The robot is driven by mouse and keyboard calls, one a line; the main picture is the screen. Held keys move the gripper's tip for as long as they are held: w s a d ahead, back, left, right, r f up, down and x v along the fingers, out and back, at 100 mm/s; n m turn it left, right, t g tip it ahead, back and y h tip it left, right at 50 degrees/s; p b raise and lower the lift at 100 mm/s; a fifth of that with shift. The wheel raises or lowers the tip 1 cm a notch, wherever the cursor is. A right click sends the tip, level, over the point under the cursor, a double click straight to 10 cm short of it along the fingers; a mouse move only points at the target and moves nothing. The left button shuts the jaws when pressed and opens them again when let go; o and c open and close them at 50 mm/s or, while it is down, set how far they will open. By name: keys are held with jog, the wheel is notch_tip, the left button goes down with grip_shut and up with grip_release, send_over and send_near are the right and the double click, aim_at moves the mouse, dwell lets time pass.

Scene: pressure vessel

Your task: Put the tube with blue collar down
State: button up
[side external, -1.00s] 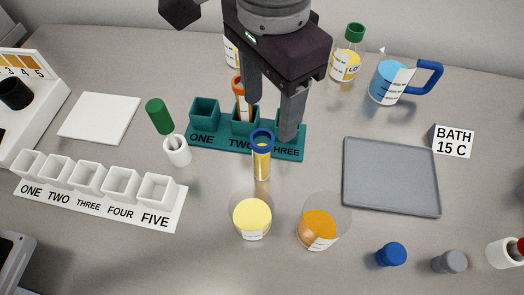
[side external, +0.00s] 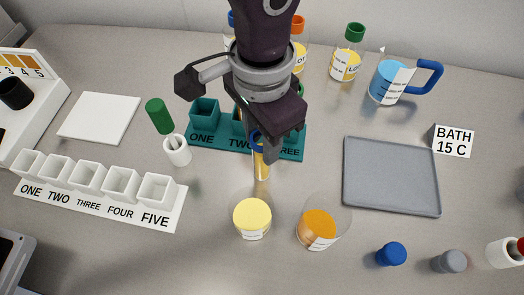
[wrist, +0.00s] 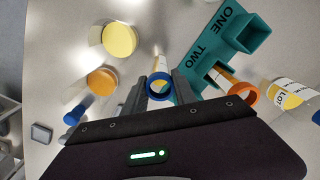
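My gripper (wrist: 160,83) is lowered around the tube's upper part, one finger on each side. In the side view a finger and the gripper body partly hide the collar.
Behind is a teal rack (side external: 215,142) with an orange-collared tube (wrist: 243,94). Yellow (side external: 252,218) and orange (side external: 318,228) beakers stand close in front. A white five-slot rack (side external: 120,185) is left; a grey tray (side external: 391,176) is right.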

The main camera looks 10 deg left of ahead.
grip_shut()
